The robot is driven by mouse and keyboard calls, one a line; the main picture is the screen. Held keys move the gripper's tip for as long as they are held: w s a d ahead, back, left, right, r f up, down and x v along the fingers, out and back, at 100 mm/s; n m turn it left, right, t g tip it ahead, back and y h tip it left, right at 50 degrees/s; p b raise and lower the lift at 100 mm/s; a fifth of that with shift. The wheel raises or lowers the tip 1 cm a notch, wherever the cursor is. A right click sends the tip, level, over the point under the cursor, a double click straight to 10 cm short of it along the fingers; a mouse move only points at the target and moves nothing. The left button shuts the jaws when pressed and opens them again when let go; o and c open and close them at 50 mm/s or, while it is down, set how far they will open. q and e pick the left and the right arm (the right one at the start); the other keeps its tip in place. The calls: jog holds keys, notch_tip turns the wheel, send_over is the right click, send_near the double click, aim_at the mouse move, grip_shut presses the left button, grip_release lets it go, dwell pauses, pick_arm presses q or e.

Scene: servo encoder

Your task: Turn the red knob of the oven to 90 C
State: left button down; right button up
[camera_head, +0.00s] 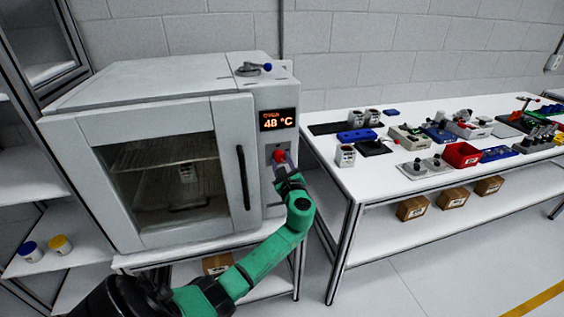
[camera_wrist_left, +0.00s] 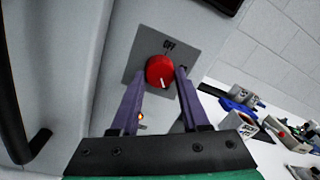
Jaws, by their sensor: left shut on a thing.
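The white oven (camera_head: 160,90) stands on a bench at the left, its glass door closed. Its orange display (camera_head: 278,120) reads 48 °C. The red knob (camera_head: 279,156) sits below the display on a grey plate. In the left wrist view the red knob (camera_wrist_left: 160,72) has a white pointer mark toward its lower side, and the plate reads OFF above it. My left gripper (camera_head: 284,168) reaches the knob from below; its purple fingers (camera_wrist_left: 158,80) lie on either side of the knob, shut on it. My right gripper is not in view.
A black door handle (camera_head: 243,178) is left of the knob. A blue-tipped lever (camera_head: 266,68) is on top of the oven. A white table (camera_head: 350,182) with several devices and bins stands at the right. A small orange light (camera_wrist_left: 141,116) shows below the knob.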

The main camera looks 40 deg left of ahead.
pick_arm(q)
jog(key=shift+a+r, duration=0.1)
jog(key=shift+r, duration=0.35)
jog(key=shift+c, duration=2)
grip_release()
jog(key=shift+f, duration=0.3)
jog(key=shift+s+d+f, duration=0.15)
jog(key=shift+d, duration=0.15)
jog(key=b+v, duration=0.2)
jog(key=v, duration=1.1)
jog(key=shift+s+d+b, duration=0.2)
jog(key=shift+s+b, duration=0.1)
jog(key=shift+b, duration=0.05)
